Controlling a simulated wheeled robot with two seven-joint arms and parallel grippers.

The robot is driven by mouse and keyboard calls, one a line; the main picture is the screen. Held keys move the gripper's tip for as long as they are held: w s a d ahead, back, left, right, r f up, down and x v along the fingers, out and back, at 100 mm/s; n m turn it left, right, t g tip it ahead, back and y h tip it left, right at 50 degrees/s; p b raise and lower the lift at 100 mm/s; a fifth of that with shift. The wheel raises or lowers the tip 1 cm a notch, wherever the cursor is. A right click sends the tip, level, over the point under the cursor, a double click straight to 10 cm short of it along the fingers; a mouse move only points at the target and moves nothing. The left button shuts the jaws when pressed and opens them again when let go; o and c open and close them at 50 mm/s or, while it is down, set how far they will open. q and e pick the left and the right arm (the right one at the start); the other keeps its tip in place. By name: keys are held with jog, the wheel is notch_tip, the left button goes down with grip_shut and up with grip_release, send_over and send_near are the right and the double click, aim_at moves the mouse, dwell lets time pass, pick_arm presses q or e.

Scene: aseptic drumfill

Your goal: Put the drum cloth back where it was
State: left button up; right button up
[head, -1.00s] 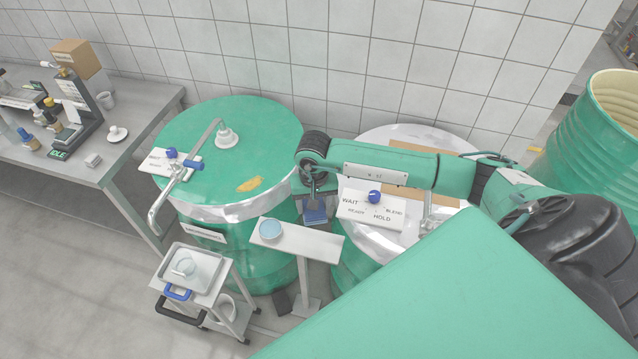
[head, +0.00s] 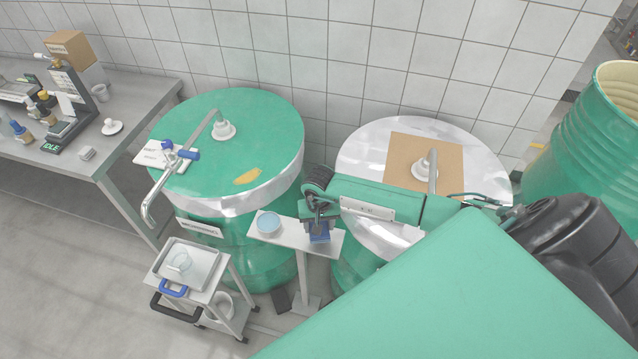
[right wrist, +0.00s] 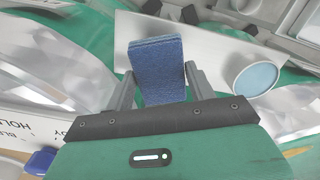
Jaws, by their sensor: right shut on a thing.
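A folded blue cloth (head: 319,237) is held in my right gripper (head: 317,222), over the right part of a narrow white stand (head: 272,240). I cannot tell whether the cloth touches the stand. In the right wrist view the cloth (right wrist: 157,68) sits between the two fingers of the right gripper (right wrist: 160,75), which is shut on it. The green drum (head: 180,135) is left of the gripper. The second drum (head: 365,155) with a silvery lid is behind my right arm, which hides part of it. My left gripper is not in view.
A round blue-filled dish (head: 269,223) is on the stand, just left of the cloth. A small cart with a tray (head: 205,257) stands at lower left. A bent metal tube (head: 170,170) rises over the green drum, which has a yellow patch (head: 247,176). A bench (head: 125,150) is at left.

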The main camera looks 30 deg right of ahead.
notch_tip(320, 180, down, 4)
jog(key=shift+f+b, duration=0.2)
jog(key=shift+b, duration=1)
jog(key=shift+f, duration=0.2)
jog(key=o, duration=1)
jog(key=shift+c, duration=0.2)
jog(key=shift+r, duration=0.1)
jog(key=shift+r+p, duration=0.35)
jog(key=shift+r, duration=0.1)
notch_tip(320, 180, up, 11)
jog(key=p, duration=0.5)
jog(key=shift+r+p, duration=0.2)
jog(key=shift+p, duration=0.15)
